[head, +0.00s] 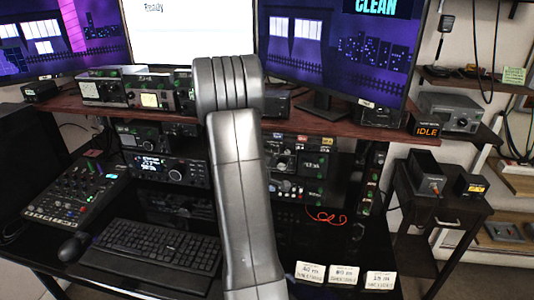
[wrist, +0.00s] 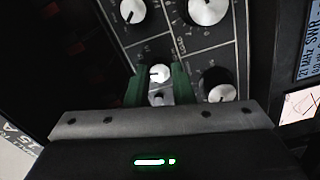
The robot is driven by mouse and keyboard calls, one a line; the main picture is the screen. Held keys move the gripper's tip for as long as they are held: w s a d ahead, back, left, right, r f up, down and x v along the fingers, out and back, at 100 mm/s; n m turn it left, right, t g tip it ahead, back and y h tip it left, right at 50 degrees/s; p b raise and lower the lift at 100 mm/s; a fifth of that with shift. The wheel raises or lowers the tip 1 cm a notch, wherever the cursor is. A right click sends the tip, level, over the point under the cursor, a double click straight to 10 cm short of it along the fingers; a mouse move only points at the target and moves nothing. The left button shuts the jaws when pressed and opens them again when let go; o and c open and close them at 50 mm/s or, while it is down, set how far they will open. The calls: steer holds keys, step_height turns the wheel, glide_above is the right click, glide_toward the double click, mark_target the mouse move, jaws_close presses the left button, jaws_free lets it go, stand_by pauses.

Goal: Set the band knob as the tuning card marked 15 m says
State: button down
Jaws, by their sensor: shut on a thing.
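In the wrist view my gripper (wrist: 158,82) has its two green fingers on either side of a small white-topped knob (wrist: 160,73) on a dark panel, shut on it. I cannot read the knob's label or tell for sure that it is the band knob. In the head view my arm hides the gripper and this knob. Three small white cards stand at the desk's front right: a left card (head: 310,271), a middle card (head: 344,274) and a right card (head: 380,281), which seems to read 15 m. Their smaller lines are too small to read.
Larger white-topped knobs sit close by: upper left (wrist: 132,10), upper right (wrist: 207,11) and lower right (wrist: 217,85). A keyboard (head: 158,256), a mixer (head: 75,191) and a radio with a display (head: 168,169) are on the desk. A red cable (head: 326,217) lies right of my arm.

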steer(key=c, duration=1.3)
jaws_free()
steer(key=shift+o, duration=0.2)
steer(key=s+a+b, duration=0.2)
steer(key=s, duration=1.1)
steer(key=shift+s+a, duration=0.25)
steer(key=shift+a, duration=0.1)
steer(key=w+d+p, duration=0.2)
steer(key=w, duration=1.1)
steer(key=shift+w+d, duration=0.3)
steer(key=shift+d, duration=0.05)
